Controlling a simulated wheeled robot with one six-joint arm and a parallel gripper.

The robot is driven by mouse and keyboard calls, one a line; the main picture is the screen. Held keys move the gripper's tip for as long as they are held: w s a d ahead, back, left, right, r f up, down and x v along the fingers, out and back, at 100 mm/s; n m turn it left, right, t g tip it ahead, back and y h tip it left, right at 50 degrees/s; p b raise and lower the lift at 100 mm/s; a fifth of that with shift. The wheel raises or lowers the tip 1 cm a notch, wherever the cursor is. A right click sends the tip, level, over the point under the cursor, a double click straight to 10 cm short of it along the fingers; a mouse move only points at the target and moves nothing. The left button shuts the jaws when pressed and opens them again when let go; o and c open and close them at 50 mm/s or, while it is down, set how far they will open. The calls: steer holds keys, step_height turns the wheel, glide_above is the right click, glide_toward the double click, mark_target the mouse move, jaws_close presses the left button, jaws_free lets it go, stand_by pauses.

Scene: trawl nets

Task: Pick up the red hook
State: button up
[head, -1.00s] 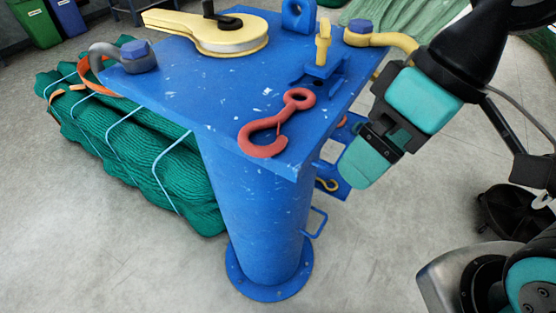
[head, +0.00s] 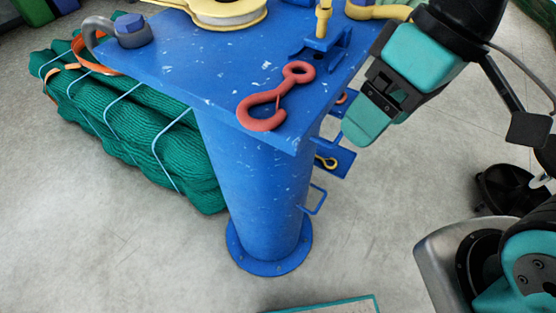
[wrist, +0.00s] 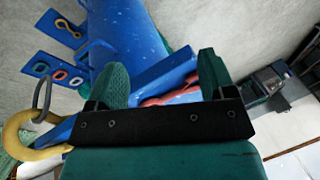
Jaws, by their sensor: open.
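The red hook (head: 270,103) lies flat on the front corner of the blue tabletop (head: 190,70) in the head view. Its curved end is at the left near the front edge, and its eye end points back right. My gripper (head: 357,128) is right of the hook, beyond the table's right edge, apart from it and pointing down left. In the wrist view my gripper's two teal fingers (wrist: 163,78) stand wide apart with nothing held. Part of the red hook (wrist: 172,97) shows between them, partly hidden by the dark gripper body.
A yellow-and-white pulley block (head: 228,12), a grey shackle (head: 118,35) and a blue bracket with a yellow pin (head: 322,40) stand on the tabletop. Green bundled netting (head: 130,130) lies at left. A blue side plate (head: 335,158) with a small hook juts out below the top.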

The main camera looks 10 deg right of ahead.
steer(key=w+a+r+m+h, duration=0.2)
steer(key=w+a+r+m, duration=0.2)
steer(key=w+r+m, duration=0.25)
steer(key=w+a+r+m+h, duration=0.2)
steer(key=w+a+r+m, duration=0.35)
steer(key=r+m, duration=0.25)
steer(key=p, duration=0.3)
glide_above(290, 79)
steer(key=f, duration=1.1)
steer(key=shift+s+a+f, duration=0.1)
steer(key=shift+a+f, duration=0.2)
steer(key=shift+f, duration=0.1)
steer(key=shift+d+f+p, duration=0.15)
steer(key=shift+f+p, duration=0.3)
steer(key=shift+f, duration=0.95)
steer(key=shift+d+f+p, duration=0.15)
steer(key=shift+f+p, duration=0.3)
steer(key=shift+f, duration=0.9)
steer(key=shift+w+r, duration=0.1)
steer(key=shift+w, duration=0.1)
jaws_close()
